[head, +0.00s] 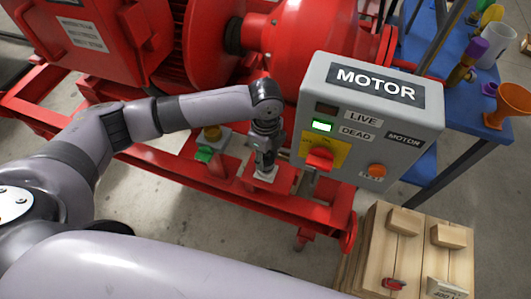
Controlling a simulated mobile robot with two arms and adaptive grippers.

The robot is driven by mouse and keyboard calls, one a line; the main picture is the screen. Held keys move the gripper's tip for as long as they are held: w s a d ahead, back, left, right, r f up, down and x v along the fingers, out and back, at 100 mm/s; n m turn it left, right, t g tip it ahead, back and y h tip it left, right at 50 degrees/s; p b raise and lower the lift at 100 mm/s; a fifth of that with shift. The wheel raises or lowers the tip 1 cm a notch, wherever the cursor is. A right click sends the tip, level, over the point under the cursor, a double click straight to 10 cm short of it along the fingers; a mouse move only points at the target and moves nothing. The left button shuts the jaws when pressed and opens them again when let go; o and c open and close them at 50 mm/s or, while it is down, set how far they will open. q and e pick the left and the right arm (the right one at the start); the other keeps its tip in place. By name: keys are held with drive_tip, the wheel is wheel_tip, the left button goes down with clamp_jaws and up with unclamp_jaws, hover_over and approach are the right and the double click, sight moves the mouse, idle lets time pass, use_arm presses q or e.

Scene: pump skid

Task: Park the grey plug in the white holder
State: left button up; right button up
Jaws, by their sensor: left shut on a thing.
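My left gripper (265,162) points down beside the red skid rail, just left of the motor panel. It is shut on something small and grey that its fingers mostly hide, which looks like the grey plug. A small white piece (266,176), which looks like the white holder, shows right under the fingertips on a red bracket. I cannot tell whether the plug sits in the holder or only touches it. My right gripper is out of view.
The grey MOTOR panel (384,84) stands close to the right of the gripper, with a red switch (319,159) on yellow. A grey box with a green part (204,154) is to the left. A wooden crate (380,238) is at the lower right, a blue table (475,116) behind.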

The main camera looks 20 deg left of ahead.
use_arm(q)
drive_tip(key=shift+f, duration=1)
drive_tip(key=o, duration=1.4)
drive_tip(key=shift+c, duration=0.2)
wheel_tip(320, 180, up, 12)
drive_tip(key=shift+r, duration=0.1)
